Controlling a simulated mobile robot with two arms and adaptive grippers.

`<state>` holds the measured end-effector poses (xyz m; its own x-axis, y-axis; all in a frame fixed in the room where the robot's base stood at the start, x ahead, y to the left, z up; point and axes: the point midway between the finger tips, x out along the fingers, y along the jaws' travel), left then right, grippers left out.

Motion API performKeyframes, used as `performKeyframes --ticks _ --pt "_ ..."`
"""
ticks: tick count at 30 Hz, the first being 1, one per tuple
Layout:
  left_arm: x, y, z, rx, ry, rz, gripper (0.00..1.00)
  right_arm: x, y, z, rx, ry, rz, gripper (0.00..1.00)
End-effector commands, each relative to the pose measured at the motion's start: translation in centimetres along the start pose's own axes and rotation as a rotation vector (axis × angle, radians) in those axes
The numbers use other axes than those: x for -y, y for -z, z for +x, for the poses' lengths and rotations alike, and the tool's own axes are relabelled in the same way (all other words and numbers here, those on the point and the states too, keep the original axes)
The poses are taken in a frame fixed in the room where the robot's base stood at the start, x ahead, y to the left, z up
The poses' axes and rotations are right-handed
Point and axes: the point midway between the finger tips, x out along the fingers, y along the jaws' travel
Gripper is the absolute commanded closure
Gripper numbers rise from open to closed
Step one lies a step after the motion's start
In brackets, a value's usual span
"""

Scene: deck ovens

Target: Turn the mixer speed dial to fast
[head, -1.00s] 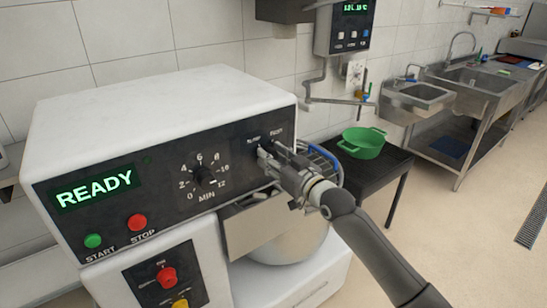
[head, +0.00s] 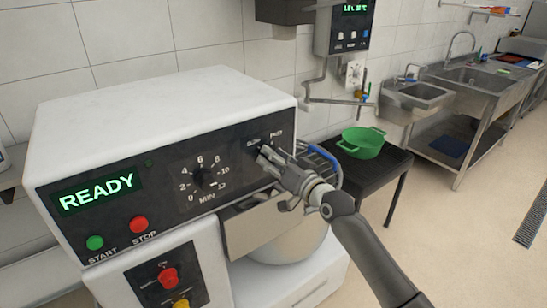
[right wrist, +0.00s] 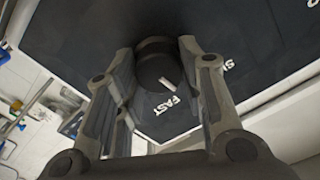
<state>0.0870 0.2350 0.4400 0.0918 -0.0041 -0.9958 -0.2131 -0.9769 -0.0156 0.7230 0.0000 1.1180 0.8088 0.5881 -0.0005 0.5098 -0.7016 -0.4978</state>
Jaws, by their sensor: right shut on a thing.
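The mixer's speed dial is a dark round knob (right wrist: 154,62) on the black panel, seen in the right wrist view between my right gripper's fingers. A short white pointer mark shows on its edge, near the FAST label (right wrist: 170,104). The SLOW label is partly hidden behind a finger. My right gripper (right wrist: 158,68) is shut on the dial, with fingers on both sides. In the head view, my right gripper (head: 265,154) reaches the panel's right end below the SLOW and FAST labels and hides most of the dial. My left gripper is out of view.
The white mixer (head: 150,105) has a READY display (head: 97,192), a minutes dial (head: 203,179), a green start button (head: 95,242) and a red stop button (head: 139,224). A bowl (head: 290,238) sits below. A green pot (head: 362,143) stands on a dark table at right.

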Motion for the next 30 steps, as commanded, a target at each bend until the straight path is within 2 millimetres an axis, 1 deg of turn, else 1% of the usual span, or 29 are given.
performKeyframes --ticks 9,18,24,30 --pt "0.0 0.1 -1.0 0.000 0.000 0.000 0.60 -0.1 0.0 0.0 0.000 -0.001 0.302 0.87" --pt "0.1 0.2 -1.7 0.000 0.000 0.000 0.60 -0.2 0.0 0.0 -0.001 -0.001 0.540 0.87" --pt "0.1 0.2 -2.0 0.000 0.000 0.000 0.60 -0.3 0.0 0.0 0.000 -0.001 0.642 0.87" --pt "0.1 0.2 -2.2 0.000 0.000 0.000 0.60 -0.3 -0.1 0.0 -0.001 -0.001 0.698 0.87"
